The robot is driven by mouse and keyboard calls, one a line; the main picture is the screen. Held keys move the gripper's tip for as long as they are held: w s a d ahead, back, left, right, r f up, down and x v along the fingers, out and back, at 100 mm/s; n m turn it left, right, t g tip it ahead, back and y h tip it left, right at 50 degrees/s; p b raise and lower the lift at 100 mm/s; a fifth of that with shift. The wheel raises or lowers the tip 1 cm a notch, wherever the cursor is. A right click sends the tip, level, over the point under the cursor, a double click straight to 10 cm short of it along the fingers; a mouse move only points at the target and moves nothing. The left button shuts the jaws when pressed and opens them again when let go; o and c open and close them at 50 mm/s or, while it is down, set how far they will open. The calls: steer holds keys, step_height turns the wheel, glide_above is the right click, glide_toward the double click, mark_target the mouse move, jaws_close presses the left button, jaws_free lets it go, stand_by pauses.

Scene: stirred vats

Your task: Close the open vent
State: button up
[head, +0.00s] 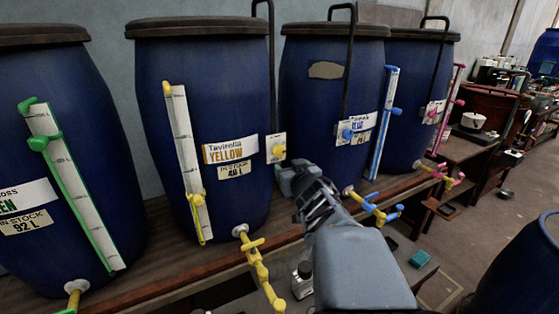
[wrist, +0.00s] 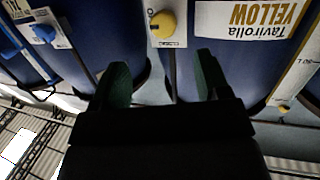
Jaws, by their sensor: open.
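I cannot tell for certain which part is the open vent. The blue yellow-dye vat (head: 215,70) carries a white level gauge (head: 186,150) with a small yellow cap at its top. To its right is a plate with a round yellow knob (head: 278,150), also in the wrist view (wrist: 162,24). The green-dye vat's gauge (head: 75,190) has a green piece at its top and a green clamp below it. My gripper (head: 290,178) is below and slightly right of the yellow knob. In the wrist view my gripper (wrist: 162,82) is open, its green-padded fingers apart with nothing between them.
Yellow (head: 258,268) and blue (head: 376,208) taps stick out low over the wooden bench (head: 170,240). A small bottle (head: 302,280) sits below the bench. Another blue vat (head: 520,270) is at the lower right. Floor shows at the right.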

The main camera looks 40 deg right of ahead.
mark_target(281, 151)
steer(key=w+d+t+y, duration=0.1)
steer(key=w, duration=0.3)
steer(key=w+d+n+t+y+b, duration=0.1)
steer(key=w+d, duration=0.1)
steer(key=w, duration=0.2)
steer(key=w+d+n+y+b, duration=0.1)
steer(key=w, duration=0.2)
steer(key=shift+w+d+f+t, duration=0.15)
steer(key=shift+w+d+t, duration=0.05)
steer(key=shift+w+t, duration=0.2)
steer(key=shift+c, duration=0.5)
steer(key=c, duration=0.8)
